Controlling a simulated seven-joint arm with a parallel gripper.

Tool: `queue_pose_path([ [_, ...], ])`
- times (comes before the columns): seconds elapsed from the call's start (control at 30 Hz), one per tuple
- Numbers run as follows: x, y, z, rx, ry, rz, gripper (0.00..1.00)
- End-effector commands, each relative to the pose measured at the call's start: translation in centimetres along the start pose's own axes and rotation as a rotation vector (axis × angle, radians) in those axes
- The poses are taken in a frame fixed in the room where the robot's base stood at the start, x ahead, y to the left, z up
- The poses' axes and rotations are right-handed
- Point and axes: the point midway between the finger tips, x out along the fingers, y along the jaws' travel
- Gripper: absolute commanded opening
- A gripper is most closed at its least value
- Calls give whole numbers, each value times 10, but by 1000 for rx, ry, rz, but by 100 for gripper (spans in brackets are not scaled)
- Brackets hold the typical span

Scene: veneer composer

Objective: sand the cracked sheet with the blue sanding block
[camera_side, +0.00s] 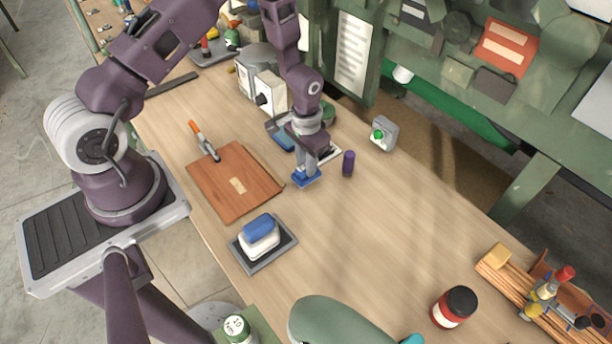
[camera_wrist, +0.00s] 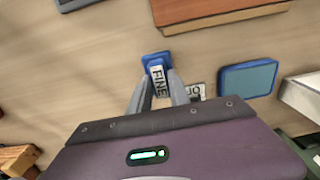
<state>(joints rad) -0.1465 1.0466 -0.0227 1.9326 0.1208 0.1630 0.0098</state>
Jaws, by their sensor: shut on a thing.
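The blue sanding block (camera_side: 305,179) is between my gripper's fingers (camera_side: 307,168), low over the bench right of the brown sheet. In the wrist view the block (camera_wrist: 152,58) carries a white label reading FINE, and my gripper (camera_wrist: 160,88) is shut on it. I cannot tell whether the block touches the bench. The reddish-brown wooden sheet (camera_side: 220,195) lies flat to the left, with a small pale patch near its middle; no crack is clear at this size. Only a strip of a brown board (camera_wrist: 215,10) shows at the top of the wrist view.
An orange-handled tool (camera_side: 200,137) lies at the sheet's far corner. A dark tray (camera_side: 278,258) holds a blue-and-white block near the sheet. A purple cylinder (camera_side: 348,163) stands right of my gripper. A blue pad (camera_wrist: 248,78) lies close by. The bench's right middle is clear.

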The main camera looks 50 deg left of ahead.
Motion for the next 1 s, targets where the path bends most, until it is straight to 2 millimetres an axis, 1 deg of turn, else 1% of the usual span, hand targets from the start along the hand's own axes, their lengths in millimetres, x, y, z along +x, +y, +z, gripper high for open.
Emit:
queue_pose_path([
  [0.4, -33, 0, 0, 0, 1, 0, 0],
  [0.53, -42, 0, 0, 0, 1, 0, 0],
  [0.67, -44, 0, 0, 0, 0, 0, 0],
  [1.0, -44, 0, 0, 0, -1, 0, 0],
])
